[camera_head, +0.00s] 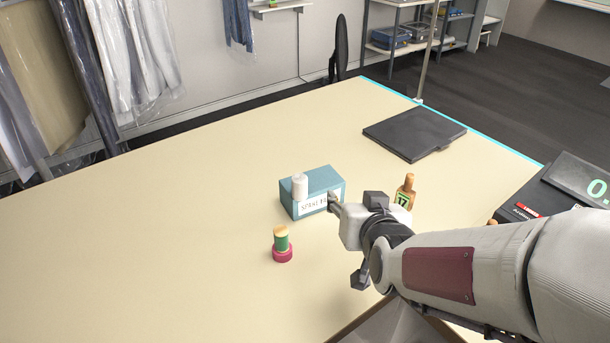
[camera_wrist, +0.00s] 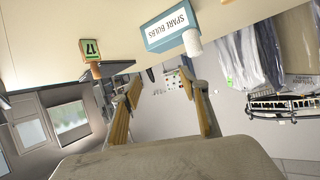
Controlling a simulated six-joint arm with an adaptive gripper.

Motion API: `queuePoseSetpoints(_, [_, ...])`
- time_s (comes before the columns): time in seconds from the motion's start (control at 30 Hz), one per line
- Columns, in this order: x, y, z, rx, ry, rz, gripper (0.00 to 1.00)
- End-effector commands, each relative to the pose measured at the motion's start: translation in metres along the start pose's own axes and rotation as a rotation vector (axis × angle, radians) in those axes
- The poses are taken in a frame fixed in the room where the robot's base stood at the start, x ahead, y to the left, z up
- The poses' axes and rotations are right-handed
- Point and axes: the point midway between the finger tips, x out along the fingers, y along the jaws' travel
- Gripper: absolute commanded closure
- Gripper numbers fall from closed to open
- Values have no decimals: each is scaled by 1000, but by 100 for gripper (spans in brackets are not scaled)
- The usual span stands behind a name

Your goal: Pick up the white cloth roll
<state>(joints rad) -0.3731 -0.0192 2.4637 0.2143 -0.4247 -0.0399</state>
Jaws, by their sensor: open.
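The white cloth roll (camera_head: 300,187) is a small upright cylinder. It appears to stand on top of the teal box (camera_head: 325,181) labelled for spare bulbs, at its near corner. The wrist view is turned over and shows the roll (camera_wrist: 194,50) against the box (camera_wrist: 168,28), beyond and to the right of the fingers. My gripper (camera_head: 347,240) is to the right of the roll and nearer, apart from it. Its two tan-padded fingers (camera_wrist: 166,88) are spread, with nothing between them.
A wooden peg with a green 17 tag (camera_head: 405,192) stands just behind my gripper. A dark flat panel (camera_head: 415,132) lies farther back. The table (camera_head: 150,230) is clear at left; bagged garments hang beyond.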

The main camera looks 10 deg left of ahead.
Motion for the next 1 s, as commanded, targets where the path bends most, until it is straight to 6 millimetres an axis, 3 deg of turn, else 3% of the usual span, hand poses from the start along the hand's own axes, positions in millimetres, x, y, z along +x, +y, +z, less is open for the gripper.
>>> queuePoseSetpoints(0.2, [28,-21,1,-15,89,-13,56])
queuePoseSetpoints(0.5, [56,-48,6,-42,221,-21,56])
queuePoseSetpoints(1.0, [72,-87,22,-104,427,-30,56])
